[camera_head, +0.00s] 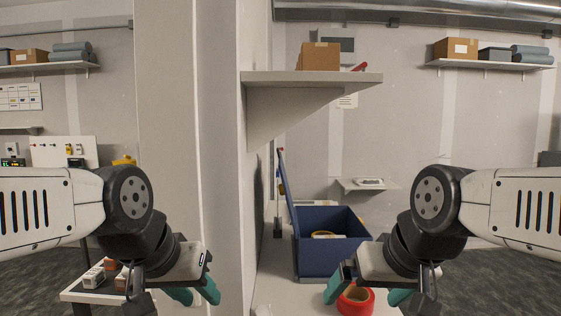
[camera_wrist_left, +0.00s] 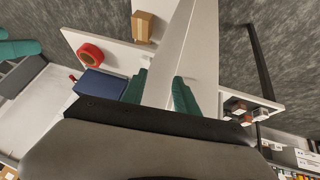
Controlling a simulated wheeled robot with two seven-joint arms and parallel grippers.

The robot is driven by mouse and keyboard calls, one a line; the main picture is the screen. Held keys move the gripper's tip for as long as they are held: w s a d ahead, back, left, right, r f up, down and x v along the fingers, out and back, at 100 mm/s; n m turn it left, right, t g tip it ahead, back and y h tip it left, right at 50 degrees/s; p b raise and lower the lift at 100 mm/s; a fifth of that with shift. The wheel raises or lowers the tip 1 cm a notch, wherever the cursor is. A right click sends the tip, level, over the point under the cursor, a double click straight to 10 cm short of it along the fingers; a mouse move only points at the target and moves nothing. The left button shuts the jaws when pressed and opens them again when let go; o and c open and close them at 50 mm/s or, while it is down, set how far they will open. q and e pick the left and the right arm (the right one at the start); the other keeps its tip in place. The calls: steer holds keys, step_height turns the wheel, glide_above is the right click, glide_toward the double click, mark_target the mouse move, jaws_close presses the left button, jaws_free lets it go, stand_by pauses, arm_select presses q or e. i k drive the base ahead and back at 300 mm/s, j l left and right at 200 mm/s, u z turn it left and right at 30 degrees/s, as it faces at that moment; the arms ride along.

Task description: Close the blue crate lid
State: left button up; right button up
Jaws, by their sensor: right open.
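The blue crate (camera_head: 333,262) stands on a pale surface right of centre in the head view. Its lid (camera_head: 290,205) is open and stands nearly upright at the crate's left side. A yellowish ring-shaped item (camera_head: 325,235) shows inside. My left gripper (camera_head: 196,292) is open and empty, left of the crate and apart from it. In the left wrist view, blue of the crate (camera_wrist_left: 98,86) shows beside the left gripper (camera_wrist_left: 160,92), partly hidden by it. My right gripper (camera_head: 367,294) is open, in front of the crate's lower right in the head view.
A red tape roll (camera_head: 355,301) lies in front of the crate, between the right fingers in the picture. A pale wall end (camera_head: 190,130) stands left of the crate. A shelf (camera_head: 320,78) with a cardboard box (camera_head: 319,56) hangs above. Small boxes (camera_head: 94,277) lie at lower left.

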mark_target(284, 185)
steer(key=i+l+z, duration=0.15)
steer(key=l, duration=0.3)
steer(key=i+l+z, duration=0.15)
steer(key=l, duration=0.25)
steer(key=i+l+z, duration=0.15)
steer(key=l, duration=0.3)
steer(key=i+l+z, duration=0.15)
steer(key=l, duration=0.25)
